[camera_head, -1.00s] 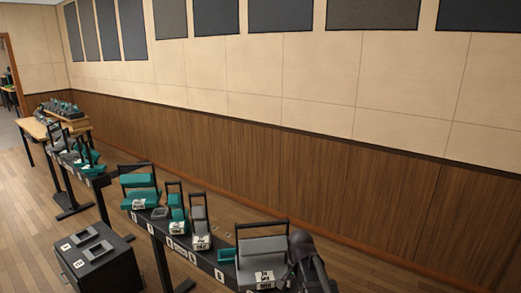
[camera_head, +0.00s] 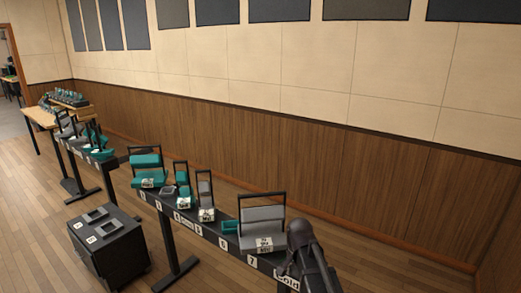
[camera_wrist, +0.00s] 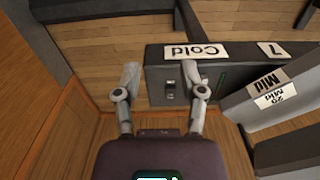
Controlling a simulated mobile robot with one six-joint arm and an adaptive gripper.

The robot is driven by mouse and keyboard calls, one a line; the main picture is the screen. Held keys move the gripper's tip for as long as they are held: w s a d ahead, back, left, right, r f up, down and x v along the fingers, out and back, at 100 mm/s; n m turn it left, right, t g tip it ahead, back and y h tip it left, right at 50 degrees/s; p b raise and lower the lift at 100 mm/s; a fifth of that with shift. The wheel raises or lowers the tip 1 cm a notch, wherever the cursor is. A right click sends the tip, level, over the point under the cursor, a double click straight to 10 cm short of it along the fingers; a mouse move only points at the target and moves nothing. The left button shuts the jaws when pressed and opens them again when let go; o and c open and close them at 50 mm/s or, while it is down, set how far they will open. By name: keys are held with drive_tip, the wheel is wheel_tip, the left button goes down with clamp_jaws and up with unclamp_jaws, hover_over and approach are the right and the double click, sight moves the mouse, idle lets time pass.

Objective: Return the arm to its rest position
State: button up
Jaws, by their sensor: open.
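My gripper (camera_wrist: 162,76) shows in the wrist view with its two grey fingers spread apart and nothing between them. It is over the end of the dark rail (camera_wrist: 239,48), beside a white "Cold" label (camera_wrist: 196,50) that reads upside down. A small metal fitting (camera_wrist: 170,90) and a green-lit slot (camera_wrist: 221,83) show on the rail there. In the head view, my dark arm and gripper (camera_head: 308,258) are at the near right end of the rail, close to the grey block with a handle (camera_head: 262,228). The fingertips cannot be made out in that view.
Several teal and grey handled blocks, such as a teal one (camera_head: 146,162), stand along the rail. A black cabinet (camera_head: 118,262) with two trays on top stands at front left. A wood-panelled wall (camera_head: 300,150) runs behind. Wooden floor (camera_head: 30,235) is open at left.

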drive_tip(key=s+d+f+n+b, duration=0.5)
drive_tip(key=s+f+n+b, duration=0.2)
drive_tip(key=s+f+b, duration=0.4)
wheel_tip(320, 180, up, 14)
drive_tip(key=p, duration=1.4)
drive_tip(key=shift+s, duration=0.25)
drive_tip(key=shift+d+f, duration=0.1)
idle(1.2)
